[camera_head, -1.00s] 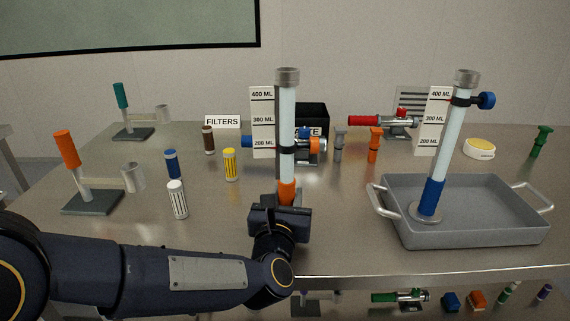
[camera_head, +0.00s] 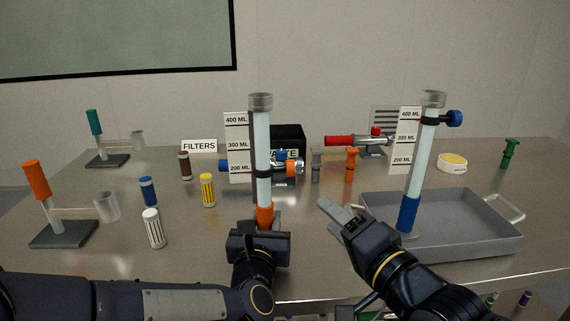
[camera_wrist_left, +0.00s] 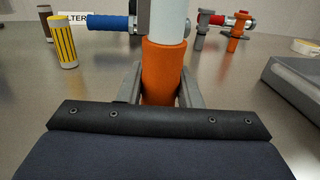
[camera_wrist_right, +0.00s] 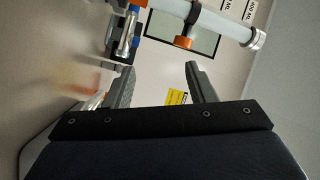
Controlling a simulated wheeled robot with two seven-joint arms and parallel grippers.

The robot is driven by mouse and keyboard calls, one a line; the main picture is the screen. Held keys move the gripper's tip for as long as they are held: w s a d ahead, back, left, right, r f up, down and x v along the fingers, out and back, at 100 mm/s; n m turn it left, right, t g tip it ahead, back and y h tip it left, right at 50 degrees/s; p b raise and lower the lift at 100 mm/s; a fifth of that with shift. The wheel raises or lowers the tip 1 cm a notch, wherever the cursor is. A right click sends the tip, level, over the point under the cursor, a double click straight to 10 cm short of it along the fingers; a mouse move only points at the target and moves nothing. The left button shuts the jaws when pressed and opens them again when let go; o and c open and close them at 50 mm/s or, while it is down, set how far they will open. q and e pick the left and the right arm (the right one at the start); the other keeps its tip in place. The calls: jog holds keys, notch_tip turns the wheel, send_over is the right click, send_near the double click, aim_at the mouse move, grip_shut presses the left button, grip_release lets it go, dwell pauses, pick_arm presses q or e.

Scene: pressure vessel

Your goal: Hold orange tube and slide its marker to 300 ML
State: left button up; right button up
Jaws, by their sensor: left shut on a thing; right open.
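The orange tube (camera_head: 262,140) stands upright beside a white scale card (camera_head: 238,145) marked 200, 300 and 400 ML. Its black marker ring (camera_head: 264,174) sits level with about the 200 ML label. An orange knob on the marker (camera_wrist_right: 183,42) shows in the right wrist view. My left gripper (camera_head: 262,226) is shut on the tube's orange base, also seen in the left wrist view (camera_wrist_left: 162,72). My right gripper (camera_head: 330,212) is open and empty, right of the tube and lower than the marker; its fingers (camera_wrist_right: 160,80) hold nothing.
Filter cylinders (camera_head: 207,190) and an orange-topped stand (camera_head: 60,233) are at left. Valves (camera_head: 360,143) and small pegs (camera_head: 351,165) stand behind.

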aim_at(284, 169)
jog(key=w+a+r+m, duration=0.1)
jog(key=w+a, duration=0.1)
jog(key=w, duration=0.2)
jog(key=w+a+r+m+t+y, duration=0.1)
jog(key=w+a+r, duration=0.1)
jog(key=w, duration=0.2)
jog(key=w+a+r+m, duration=0.1)
jog(key=w+a, duration=0.2)
jog(key=w, duration=0.1)
jog(key=shift+w+a+r+t+y, duration=0.1)
jog(key=shift+w+r+t+y, duration=0.1)
jog(key=shift+w+t+y, duration=0.15)
